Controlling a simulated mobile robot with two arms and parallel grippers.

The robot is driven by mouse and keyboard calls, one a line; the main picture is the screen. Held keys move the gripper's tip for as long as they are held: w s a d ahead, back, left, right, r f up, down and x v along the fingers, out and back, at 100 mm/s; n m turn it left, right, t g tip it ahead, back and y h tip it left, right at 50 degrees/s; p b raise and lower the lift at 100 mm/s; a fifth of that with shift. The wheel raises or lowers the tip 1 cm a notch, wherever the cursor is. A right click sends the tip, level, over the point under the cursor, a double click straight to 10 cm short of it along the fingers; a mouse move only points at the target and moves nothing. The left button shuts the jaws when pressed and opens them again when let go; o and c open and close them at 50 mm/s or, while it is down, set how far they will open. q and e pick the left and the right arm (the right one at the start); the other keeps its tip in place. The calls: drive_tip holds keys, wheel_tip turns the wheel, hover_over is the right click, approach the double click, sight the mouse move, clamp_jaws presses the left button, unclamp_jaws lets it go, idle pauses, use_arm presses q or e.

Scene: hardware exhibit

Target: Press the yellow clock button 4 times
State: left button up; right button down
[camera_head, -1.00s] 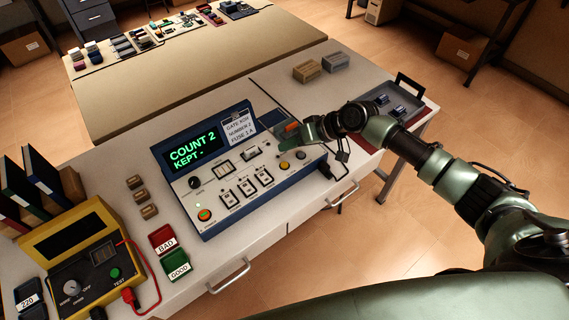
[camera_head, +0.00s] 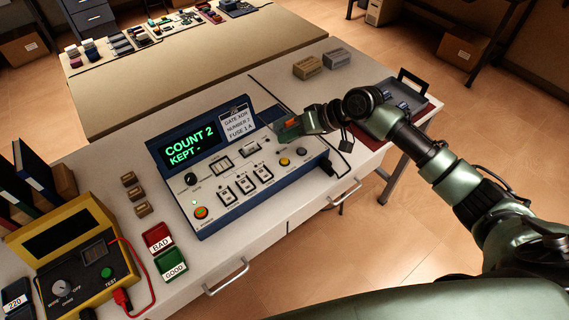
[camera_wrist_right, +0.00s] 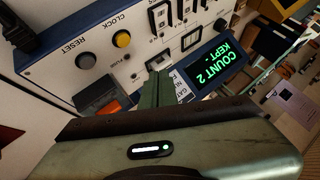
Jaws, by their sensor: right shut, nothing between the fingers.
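The blue-edged panel box (camera_head: 235,215) stands on the white bench, its screen (camera_head: 189,146) reading "COUNT 2" and "KEPT -". The yellow clock button (camera_head: 284,161) is at the panel's right side; it shows beside the word CLOCK in the right wrist view (camera_wrist_right: 122,38). The grey reset button (camera_head: 301,152) is to its right, also visible in the wrist view (camera_wrist_right: 85,61). My right gripper (camera_head: 288,130) is shut and empty, above the panel's upper right part and apart from the yellow button. Its fingers (camera_wrist_right: 155,88) also show in the wrist view. My left gripper is not in view.
An orange-and-dark part (camera_wrist_right: 107,103) sits close beside my right fingers. Switches (camera_head: 245,184) and an orange-red button (camera_head: 201,212) are on the panel. A yellow tester (camera_head: 75,260) and red and green bins (camera_head: 171,264) stand left. A tray (camera_head: 413,100) lies at the right.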

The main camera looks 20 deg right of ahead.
drive_tip(key=b, duration=0.3)
hover_over(288, 162)
wheel_tip(288, 162, down, 5)
drive_tip(key=shift+w+r, duration=0.1)
drive_tip(key=shift+r, duration=0.1)
drive_tip(key=shift+f+b, duration=0.4)
drive_tip(key=shift+f, duration=0.45)
drive_tip(key=shift+f, duration=0.15)
idle(0.8)
drive_tip(key=shift+f, duration=0.25)
drive_tip(key=shift+f, duration=0.55)
idle(0.6)
drive_tip(key=shift+r, duration=0.1)
drive_tip(key=shift+r+p, duration=0.7)
drive_tip(key=shift+r, duration=0.15)
